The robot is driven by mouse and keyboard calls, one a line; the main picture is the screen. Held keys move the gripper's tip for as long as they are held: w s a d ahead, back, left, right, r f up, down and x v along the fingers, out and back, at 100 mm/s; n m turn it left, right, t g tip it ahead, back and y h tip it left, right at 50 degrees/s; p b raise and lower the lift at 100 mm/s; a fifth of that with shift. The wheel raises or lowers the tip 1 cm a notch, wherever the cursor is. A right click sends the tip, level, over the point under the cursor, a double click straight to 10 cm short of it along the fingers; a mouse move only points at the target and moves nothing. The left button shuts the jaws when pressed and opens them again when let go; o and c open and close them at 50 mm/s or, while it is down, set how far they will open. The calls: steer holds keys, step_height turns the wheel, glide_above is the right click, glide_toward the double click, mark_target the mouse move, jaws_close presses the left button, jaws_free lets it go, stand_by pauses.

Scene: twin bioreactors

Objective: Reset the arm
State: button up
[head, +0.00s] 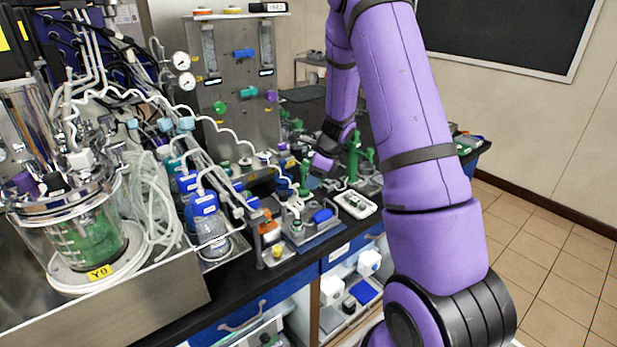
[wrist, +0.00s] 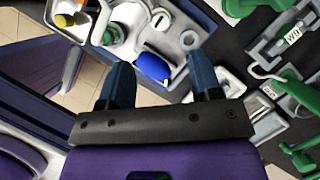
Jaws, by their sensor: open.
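My purple arm reaches over the black bench from the right in the head view and bends down toward the small items on it. The gripper end is mostly hidden behind the arm and the clutter there. In the wrist view my gripper (wrist: 160,82) shows two blue fingers set wide apart, with nothing held between them. Beyond the fingers lie a grey tray (wrist: 185,42) and a blue-capped item (wrist: 152,67), which sits between the fingertips in the picture. I cannot tell how high the fingers are above it.
A glass bioreactor vessel (head: 88,235) with green liquid stands at left, with looping tubes. A steel panel (head: 236,110) with gauges stands behind. Green clamp-like parts (head: 354,155) stand close to my arm. Blue-capped bottles (head: 208,225) stand mid-bench. Tiled floor (head: 545,260) is clear at right.

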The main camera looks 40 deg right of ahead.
steer(key=s+a+r+n, duration=0.5)
steer(key=a+r+n, duration=0.2)
steer(key=r, duration=0.4)
steer(key=s+a+r+n, duration=0.6)
steer(key=r, duration=0.4)
steer(key=s+a+r+n+h, duration=0.1)
steer(key=s+r+n, duration=0.1)
steer(key=s+n, duration=0.2)
steer(key=s+a+r+n+t+h, duration=0.1)
steer(key=s+a+r+n, duration=0.1)
steer(key=s+n, duration=0.3)
steer(key=s+a+r+n+t+h, duration=0.1)
steer(key=s+r+n, duration=0.3)
steer(key=s, duration=0.7)
steer(key=shift+s+a+r+n, duration=0.25)
steer(key=shift+a+n, duration=0.15)
steer(key=shift+a, duration=0.25)
steer(key=shift+c, duration=0.4)
